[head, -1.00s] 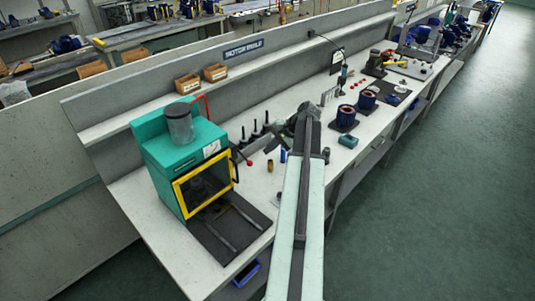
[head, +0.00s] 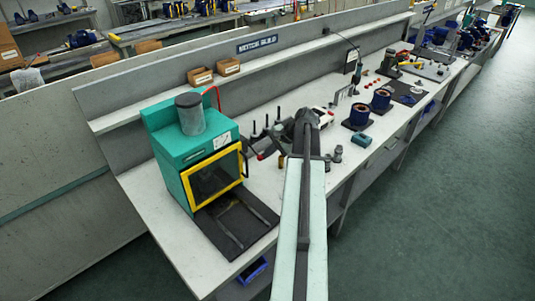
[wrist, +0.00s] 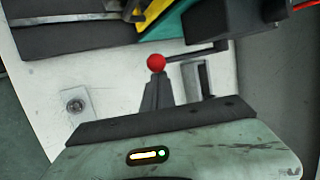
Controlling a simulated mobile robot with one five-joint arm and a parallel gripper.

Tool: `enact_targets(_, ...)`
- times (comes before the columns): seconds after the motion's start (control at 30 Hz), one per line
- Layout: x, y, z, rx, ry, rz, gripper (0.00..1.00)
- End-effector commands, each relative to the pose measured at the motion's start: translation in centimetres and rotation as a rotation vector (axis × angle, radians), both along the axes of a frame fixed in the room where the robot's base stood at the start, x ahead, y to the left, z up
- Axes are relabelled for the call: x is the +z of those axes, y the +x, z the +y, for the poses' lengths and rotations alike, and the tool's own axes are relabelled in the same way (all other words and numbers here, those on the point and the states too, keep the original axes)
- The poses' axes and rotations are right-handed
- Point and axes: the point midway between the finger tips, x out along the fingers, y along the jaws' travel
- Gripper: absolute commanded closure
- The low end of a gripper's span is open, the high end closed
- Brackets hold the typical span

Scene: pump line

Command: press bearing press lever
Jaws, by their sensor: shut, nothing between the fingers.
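The bearing press is the teal machine (head: 186,150) with a yellow-framed front at the left of the bench. Its lever shows in the wrist view as a thin dark rod ending in a red ball knob (wrist: 156,62). The rod runs right from the knob to a dark block (wrist: 222,22). My gripper (wrist: 157,80) is shut and empty. Its tips appear right at the knob in the wrist view; I cannot tell whether they touch it. In the head view my arm reaches to the right side of the press, and the lever there is small and partly hidden.
A dark plate with rails (head: 236,220) lies in front of the press. Several dark upright pegs stand behind my arm. A bolt-like fitting (wrist: 75,102) is on the bench.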

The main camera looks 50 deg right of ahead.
Motion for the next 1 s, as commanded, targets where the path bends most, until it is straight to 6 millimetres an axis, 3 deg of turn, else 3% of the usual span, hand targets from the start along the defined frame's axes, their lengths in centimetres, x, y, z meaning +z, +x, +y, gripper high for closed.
enact_targets(0.77, 1.6, -0.2, 0.0, 0.002, 0.012, 0.145, 1.00)
enact_targets(1.0, 3.0, -0.3, 0.0, 0.002, 0.018, 0.239, 1.00)
